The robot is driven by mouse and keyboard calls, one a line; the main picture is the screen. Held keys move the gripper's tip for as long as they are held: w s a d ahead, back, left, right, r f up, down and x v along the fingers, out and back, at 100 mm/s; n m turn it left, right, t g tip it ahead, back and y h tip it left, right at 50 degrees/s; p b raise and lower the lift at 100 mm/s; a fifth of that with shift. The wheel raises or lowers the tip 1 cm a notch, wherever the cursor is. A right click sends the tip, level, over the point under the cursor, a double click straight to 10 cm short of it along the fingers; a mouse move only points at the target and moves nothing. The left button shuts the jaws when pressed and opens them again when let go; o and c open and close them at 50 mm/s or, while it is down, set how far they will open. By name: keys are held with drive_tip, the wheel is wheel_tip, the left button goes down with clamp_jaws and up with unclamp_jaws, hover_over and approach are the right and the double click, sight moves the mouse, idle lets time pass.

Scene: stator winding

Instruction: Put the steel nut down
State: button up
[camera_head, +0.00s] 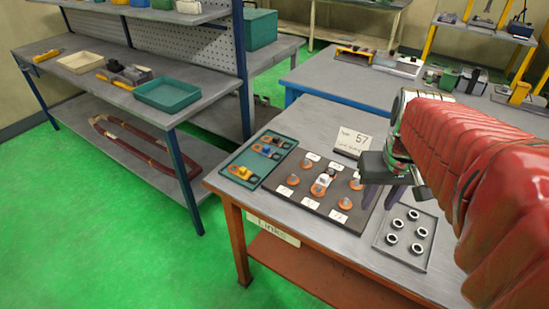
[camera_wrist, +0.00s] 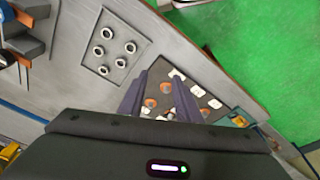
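My gripper (camera_head: 381,200) hangs above the right edge of a dark board (camera_head: 338,217). In the wrist view its two fingers (camera_wrist: 161,80) stand apart, with no nut visible between them. The board holds several orange round pieces with pale posts and white labels. The middle piece (camera_head: 320,189) has a bright silvery part on top; I cannot tell if it is a steel nut. Several ring-shaped steel nuts (camera_head: 421,232) lie in a grey tray (camera_head: 411,263) right of the board; they also show in the wrist view (camera_wrist: 130,48). The fingers hide part of the board.
A teal tray (camera_head: 246,158) with small orange, blue and yellow parts is left of the board. A card marked 57 (camera_head: 352,141) stands behind it. A shelf unit with a green bin (camera_head: 167,94) is at the left. The bench's front edge is close to the board.

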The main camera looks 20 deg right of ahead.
drive_tip(key=s+a+r+n+t+y, duration=0.1)
drive_tip(key=s+a+r+n+t, duration=0.1)
drive_tip(key=a, duration=1.6)
drive_tip(key=shift+s+a+n+t, duration=0.15)
drive_tip(key=shift+n+t, duration=0.65)
drive_tip(key=shift+n, duration=0.2)
